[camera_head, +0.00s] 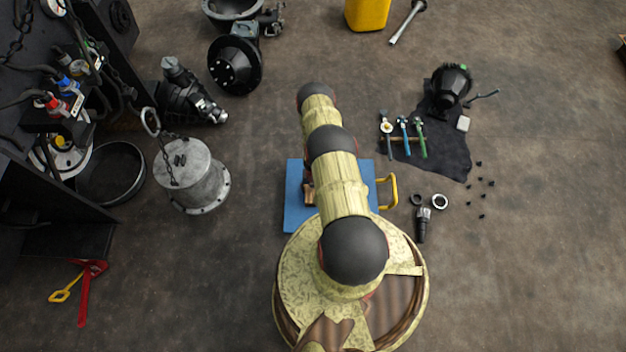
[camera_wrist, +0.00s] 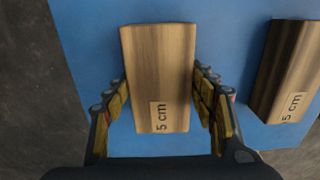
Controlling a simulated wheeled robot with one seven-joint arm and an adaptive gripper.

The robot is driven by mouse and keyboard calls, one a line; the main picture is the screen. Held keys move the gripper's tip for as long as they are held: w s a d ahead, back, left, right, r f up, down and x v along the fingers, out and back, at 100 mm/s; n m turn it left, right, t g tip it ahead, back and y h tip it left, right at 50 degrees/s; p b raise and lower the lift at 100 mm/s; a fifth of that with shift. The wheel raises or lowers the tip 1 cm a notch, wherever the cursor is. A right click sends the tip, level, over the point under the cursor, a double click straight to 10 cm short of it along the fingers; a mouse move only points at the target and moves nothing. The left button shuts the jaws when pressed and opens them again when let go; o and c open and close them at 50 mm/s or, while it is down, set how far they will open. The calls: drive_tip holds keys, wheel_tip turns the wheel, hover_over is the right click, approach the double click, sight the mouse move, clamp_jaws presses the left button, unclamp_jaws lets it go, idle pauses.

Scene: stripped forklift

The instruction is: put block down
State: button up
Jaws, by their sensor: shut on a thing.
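My gripper (camera_wrist: 162,92) is shut on a wooden block (camera_wrist: 158,60) with a "5 cm" label, its fingers along both sides of the block. The block is over a blue board (camera_wrist: 92,40); I cannot tell whether it touches it. A second wooden block (camera_wrist: 284,75), also marked "5 cm", is on the board to the right, apart from the held one. In the head view the blue board (camera_head: 296,212) lies under my arm, which hides much of it and my gripper. A bit of wood (camera_head: 309,194) shows beside the arm; I cannot tell which block it is.
A yellow handle (camera_head: 391,190) is at the board's right edge. A black cloth (camera_head: 450,152) with tools lies further right, with small dark parts nearby. A grey metal cylinder (camera_head: 192,178) stands to the left. Bare floor lies between the cylinder and the board.

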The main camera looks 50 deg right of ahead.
drive_tip(key=shift+f, duration=0.1)
drive_tip(key=o, duration=1.4)
